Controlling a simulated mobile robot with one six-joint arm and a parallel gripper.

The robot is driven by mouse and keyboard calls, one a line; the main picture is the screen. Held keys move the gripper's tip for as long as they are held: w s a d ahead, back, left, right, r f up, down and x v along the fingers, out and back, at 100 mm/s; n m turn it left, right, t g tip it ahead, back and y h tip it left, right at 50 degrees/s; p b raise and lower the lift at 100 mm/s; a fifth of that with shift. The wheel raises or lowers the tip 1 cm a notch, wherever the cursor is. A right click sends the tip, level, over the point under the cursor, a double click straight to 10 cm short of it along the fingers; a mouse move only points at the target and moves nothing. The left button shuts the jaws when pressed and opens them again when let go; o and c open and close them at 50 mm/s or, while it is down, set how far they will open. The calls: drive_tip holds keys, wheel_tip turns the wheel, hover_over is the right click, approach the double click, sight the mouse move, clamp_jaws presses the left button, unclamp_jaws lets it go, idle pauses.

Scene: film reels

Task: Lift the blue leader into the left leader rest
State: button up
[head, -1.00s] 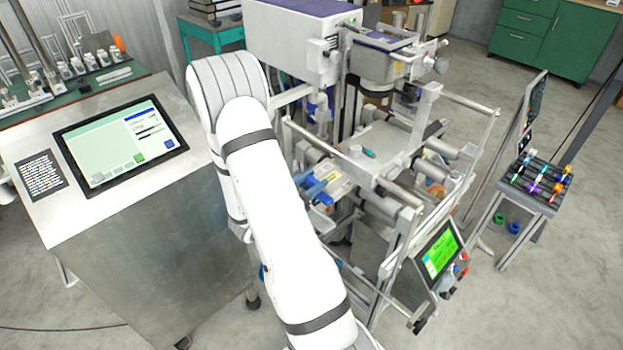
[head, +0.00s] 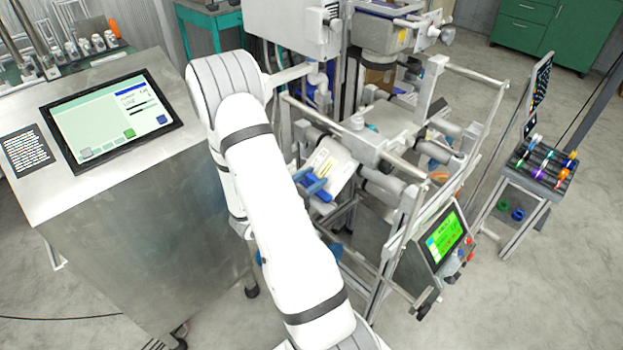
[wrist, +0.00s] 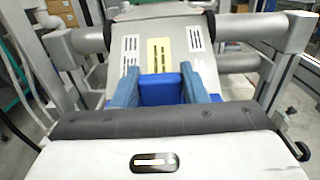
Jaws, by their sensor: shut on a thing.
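My gripper (wrist: 159,82) shows in the wrist view with its two grey-blue fingers closed on a bright blue block, the blue leader (wrist: 163,92). In the head view my gripper (head: 313,184) is at the machine's front, beyond my white arm, with the blue leader (head: 322,195) at its fingers. I cannot tell whether the blue block is joined to this plate. I cannot tell which part is the left leader rest.
Grey rollers (wrist: 240,68) and metal frame bars stand close beside the plate. A console with a screen (head: 110,112) stands left of my arm. The machine's green-lit panel (head: 446,236) and a small rack of coloured reels (head: 540,165) are to the right.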

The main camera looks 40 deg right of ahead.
drive_tip(key=shift+a+f+b, duration=0.1)
drive_tip(key=shift+f+b, duration=1.2)
drive_tip(key=shift+f, duration=0.2)
drive_tip(key=o, duration=1.2)
drive_tip(key=shift+s+a, duration=0.2)
drive_tip(key=shift+a, duration=1.8)
drive_tip(key=shift+s+a, duration=0.15)
drive_tip(key=shift+a, duration=1.8)
drive_tip(key=s+a+r+m+g+y+p, duration=0.1)
drive_tip(key=s+a+r+m+g+y, duration=0.1)
drive_tip(key=s+r+m+g+y, duration=0.3)
drive_tip(key=s+a+r+m+g+y+p, duration=0.1)
drive_tip(key=s+a+r+m+y+p, duration=0.15)
drive_tip(key=s+r+m, duration=0.4)
drive_tip(key=a+r+m+t+y, duration=0.2)
drive_tip(key=a+r+y, duration=0.1)
drive_tip(key=a, duration=0.1)
drive_tip(key=s+a+r+m+t+y+p, duration=0.1)
drive_tip(key=a+r+m+t+y, duration=0.1)
drive_tip(key=a+r+m+y, duration=0.1)
drive_tip(key=a+r+m+t+y, duration=0.2)
drive_tip(key=a+r+t+y, duration=0.1)
drive_tip(key=a, duration=0.4)
drive_tip(key=shift+s+a+r+m+y+p, duration=0.1)
drive_tip(key=shift+s+r+m+y+p, duration=0.25)
drive_tip(key=shift+y, duration=0.4)
